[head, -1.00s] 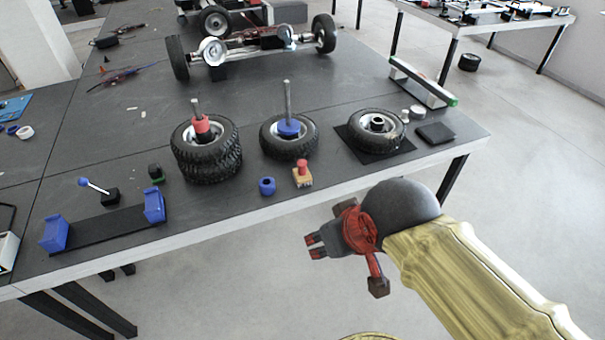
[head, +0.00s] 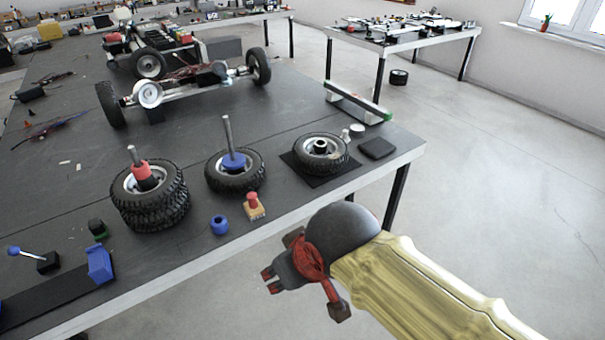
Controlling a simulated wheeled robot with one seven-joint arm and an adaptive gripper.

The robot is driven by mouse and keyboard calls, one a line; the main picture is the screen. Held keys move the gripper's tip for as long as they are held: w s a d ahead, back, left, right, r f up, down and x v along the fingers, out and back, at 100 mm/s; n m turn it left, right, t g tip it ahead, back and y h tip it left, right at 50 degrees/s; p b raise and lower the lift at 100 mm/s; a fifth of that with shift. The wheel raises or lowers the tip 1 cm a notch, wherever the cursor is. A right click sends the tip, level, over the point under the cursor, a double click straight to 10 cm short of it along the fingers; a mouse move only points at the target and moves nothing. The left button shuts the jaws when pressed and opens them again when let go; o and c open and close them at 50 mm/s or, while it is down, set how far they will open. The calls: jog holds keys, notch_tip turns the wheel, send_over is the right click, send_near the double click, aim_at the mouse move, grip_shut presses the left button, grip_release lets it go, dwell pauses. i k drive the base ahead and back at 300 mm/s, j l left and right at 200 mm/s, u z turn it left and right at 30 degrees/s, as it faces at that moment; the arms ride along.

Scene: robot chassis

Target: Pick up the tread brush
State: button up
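The tread brush (head: 254,207) looks like a small block with a red knob on top and a tan, bristle-like base. It stands upright near the front edge of the dark table (head: 75,190) in the head view. My gripper (head: 268,280) is in front of the table edge, below the brush in the picture and clear of it. Its two short fingertips show a small gap with nothing between them. Nothing hides the brush.
A blue cup-like piece (head: 219,225) stands just left of the brush. Behind are stacked tires (head: 150,205), a tire with a blue hub and rod (head: 235,172), and a tire on a black mat (head: 321,150). A chassis (head: 185,85) stands farther back. Open floor lies right.

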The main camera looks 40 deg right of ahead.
aim_at(255, 209)
jog(key=i+j+z, duration=0.1)
jog(key=i+z, duration=0.2)
jog(key=i, duration=0.25)
jog(key=i+j+z, duration=0.3)
jog(key=i, duration=0.25)
